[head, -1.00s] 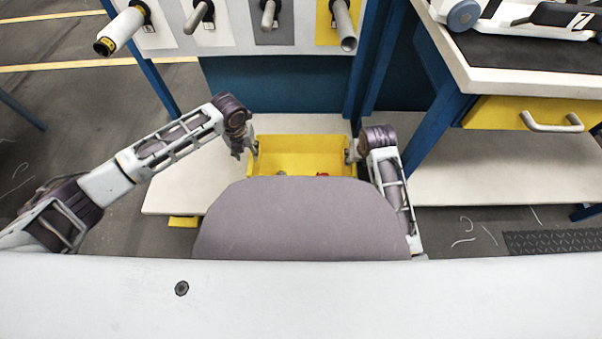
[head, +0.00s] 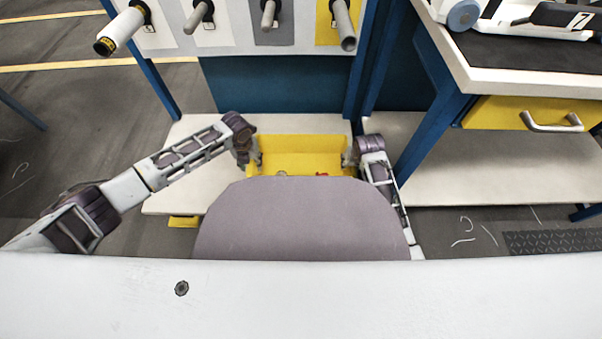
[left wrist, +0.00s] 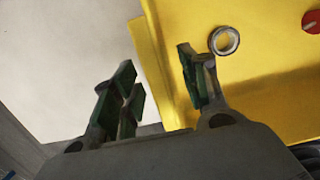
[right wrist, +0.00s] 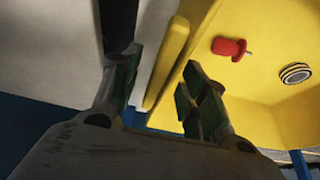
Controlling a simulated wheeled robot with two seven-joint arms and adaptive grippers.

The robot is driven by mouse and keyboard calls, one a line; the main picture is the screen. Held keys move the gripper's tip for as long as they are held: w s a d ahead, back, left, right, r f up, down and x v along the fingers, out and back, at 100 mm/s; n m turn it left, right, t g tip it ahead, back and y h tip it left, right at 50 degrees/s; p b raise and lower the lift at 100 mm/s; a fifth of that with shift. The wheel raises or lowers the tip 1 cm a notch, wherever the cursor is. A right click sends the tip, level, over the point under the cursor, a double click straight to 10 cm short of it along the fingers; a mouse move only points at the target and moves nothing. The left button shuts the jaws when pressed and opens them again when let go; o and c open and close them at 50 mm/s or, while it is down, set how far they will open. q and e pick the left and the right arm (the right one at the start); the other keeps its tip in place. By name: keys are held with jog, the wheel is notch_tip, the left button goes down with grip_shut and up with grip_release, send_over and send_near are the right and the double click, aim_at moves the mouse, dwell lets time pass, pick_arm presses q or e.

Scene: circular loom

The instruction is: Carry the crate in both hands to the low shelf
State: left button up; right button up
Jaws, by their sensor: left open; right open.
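The yellow crate (head: 300,144) is in front of me in the head view, over a pale low shelf board (head: 175,190); my grey body hides its near part. Its left wall shows in the left wrist view (left wrist: 158,65) and its other end in the right wrist view (right wrist: 168,62). My left gripper (head: 256,157) is open at the crate's left end, one finger each side of the wall. My right gripper (head: 349,155) is open at the right end, its fingers likewise either side of the wall. I cannot tell whether they touch it.
A red piece (right wrist: 230,48) and a metal ring (right wrist: 296,73) lie in the crate. A blue post (head: 372,75) stands behind on the right. A workbench with a yellow drawer (head: 500,112) is at right.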

jog(key=shift+c, duration=0.2)
pick_arm(q)
grip_shut()
pick_arm(e)
grip_shut()
